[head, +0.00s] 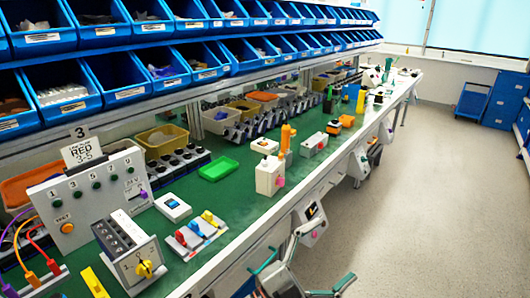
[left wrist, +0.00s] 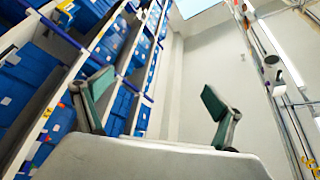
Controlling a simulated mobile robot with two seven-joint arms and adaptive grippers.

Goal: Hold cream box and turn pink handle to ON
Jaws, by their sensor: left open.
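The cream box (head: 268,176) stands upright on the green bench top near its front edge, in the middle of the head view. Its pink handle (head: 281,182) is on the side facing the aisle; its exact angle is too small to read. My left gripper (head: 304,270) is at the bottom of the head view, in front of the bench and apart from the box. Its teal-padded fingers are spread wide and empty, as the left wrist view (left wrist: 155,94) also shows. The box does not show in the left wrist view. My right gripper is not in view.
A switch box with a yellow knob (head: 144,269), a strip of coloured switches (head: 197,234) and a white device (head: 173,207) lie left of the box. An orange-topped tool (head: 286,140) stands close behind it. The aisle floor (head: 440,190) is clear.

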